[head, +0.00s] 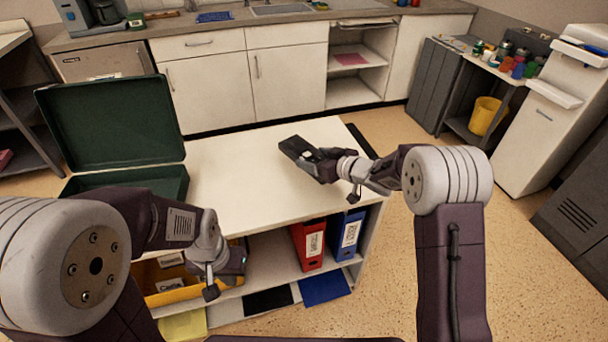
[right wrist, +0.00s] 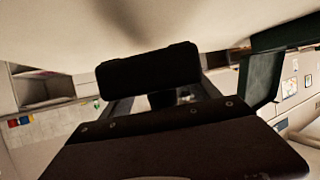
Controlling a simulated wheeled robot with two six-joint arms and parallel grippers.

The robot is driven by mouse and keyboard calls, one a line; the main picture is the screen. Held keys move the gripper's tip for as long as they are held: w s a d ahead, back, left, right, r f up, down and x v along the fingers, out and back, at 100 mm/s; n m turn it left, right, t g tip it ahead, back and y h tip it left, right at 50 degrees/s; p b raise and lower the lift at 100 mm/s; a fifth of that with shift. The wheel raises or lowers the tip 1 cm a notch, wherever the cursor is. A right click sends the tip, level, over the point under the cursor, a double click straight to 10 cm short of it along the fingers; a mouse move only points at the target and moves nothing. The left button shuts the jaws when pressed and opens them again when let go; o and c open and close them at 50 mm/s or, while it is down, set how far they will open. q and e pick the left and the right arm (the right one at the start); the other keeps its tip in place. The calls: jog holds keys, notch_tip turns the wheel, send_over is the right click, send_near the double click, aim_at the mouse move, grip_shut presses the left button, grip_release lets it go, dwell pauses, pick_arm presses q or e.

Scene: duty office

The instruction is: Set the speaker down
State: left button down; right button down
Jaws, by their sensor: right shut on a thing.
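The speaker, a small dark box (head: 298,151), is in my right gripper (head: 322,162) over the right part of the white tabletop (head: 235,165). In the right wrist view the speaker (right wrist: 148,72) is a black block at the fingertips, with a pale surface and a soft shadow beyond it. I cannot tell whether it touches the tabletop. My right gripper is shut on it. My left gripper (head: 236,264) is low at the unit's front, by the yellow bin; its fingers are too unclear to tell open or shut.
An open green case (head: 112,125) stands on the tabletop's left. Red (head: 308,246) and blue (head: 345,238) binders and a yellow bin (head: 185,292) are on the shelf below. The middle of the tabletop is clear. A counter with cabinets (head: 205,90) stands behind.

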aim_at(308, 177)
jog(key=shift+w+a+f, duration=0.25)
jog(key=shift+a+f, duration=0.05)
jog(key=shift+a, duration=0.25)
jog(key=shift+w+a+f, duration=0.25)
jog(key=shift+a, duration=0.3)
notch_tip(308, 177, down, 4)
jog(key=shift+f+b, duration=0.1)
jog(key=shift+b, duration=1.05)
jog(key=shift+c, duration=0.8)
grip_release()
jog(key=shift+d+f, duration=0.1)
jog(key=shift+f, duration=0.05)
jog(key=shift+s, duration=0.1)
